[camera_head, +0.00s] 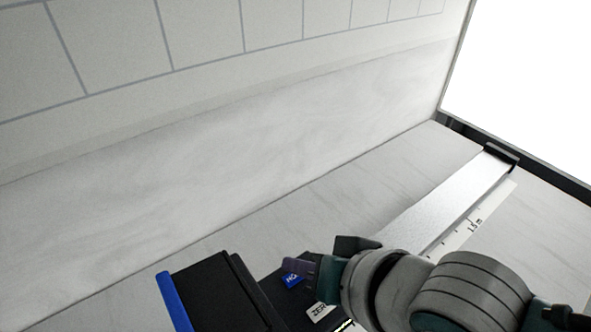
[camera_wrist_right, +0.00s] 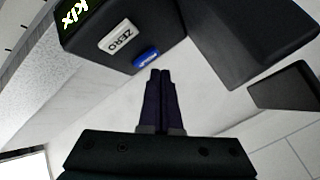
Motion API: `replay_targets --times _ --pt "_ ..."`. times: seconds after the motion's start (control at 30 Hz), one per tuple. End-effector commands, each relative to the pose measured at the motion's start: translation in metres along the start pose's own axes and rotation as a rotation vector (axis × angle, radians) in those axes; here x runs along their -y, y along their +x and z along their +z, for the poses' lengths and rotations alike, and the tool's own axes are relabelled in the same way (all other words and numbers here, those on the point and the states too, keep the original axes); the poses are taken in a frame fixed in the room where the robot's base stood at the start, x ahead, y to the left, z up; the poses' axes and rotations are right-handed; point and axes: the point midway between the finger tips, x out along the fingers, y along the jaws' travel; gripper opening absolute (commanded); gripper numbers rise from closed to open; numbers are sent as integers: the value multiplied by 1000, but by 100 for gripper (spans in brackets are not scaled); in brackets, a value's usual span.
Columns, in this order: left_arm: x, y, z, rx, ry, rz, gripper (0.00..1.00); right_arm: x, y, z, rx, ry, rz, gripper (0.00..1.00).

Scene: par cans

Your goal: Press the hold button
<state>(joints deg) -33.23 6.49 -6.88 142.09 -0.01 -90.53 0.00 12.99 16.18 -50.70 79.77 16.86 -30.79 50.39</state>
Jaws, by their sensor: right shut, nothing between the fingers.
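The hold button (camera_head: 291,280) is a small blue key with white lettering on a black device housing (camera_head: 275,290). In the head view my right gripper (camera_head: 302,265) partly covers it. In the right wrist view the blue button (camera_wrist_right: 146,57) lies just beyond and slightly left of the closed fingertips (camera_wrist_right: 160,73). The fingers are shut together and empty, pointing at the housing. I cannot tell whether they touch the button. A white ZERO button (camera_head: 320,312) sits beside the blue one. My left gripper is not in view.
A long silver beam with a white scale (camera_head: 458,232) runs toward the back right, ending at a black stop (camera_head: 500,153). A black block with a blue edge (camera_head: 212,290) stands left of the buttons. A lit display (camera_wrist_right: 76,14) shows in the wrist view. The pale counter behind is clear.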

Motion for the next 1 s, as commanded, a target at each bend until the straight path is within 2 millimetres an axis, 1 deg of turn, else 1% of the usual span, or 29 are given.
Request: replay_targets --times 0.23,0.5,1.0 --pt "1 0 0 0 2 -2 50 0 1 0 0 0 0 0" --pt "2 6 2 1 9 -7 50 -4 6 5 0 1 -1 0" --pt "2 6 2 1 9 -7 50 -5 7 5 0 0 0 0"
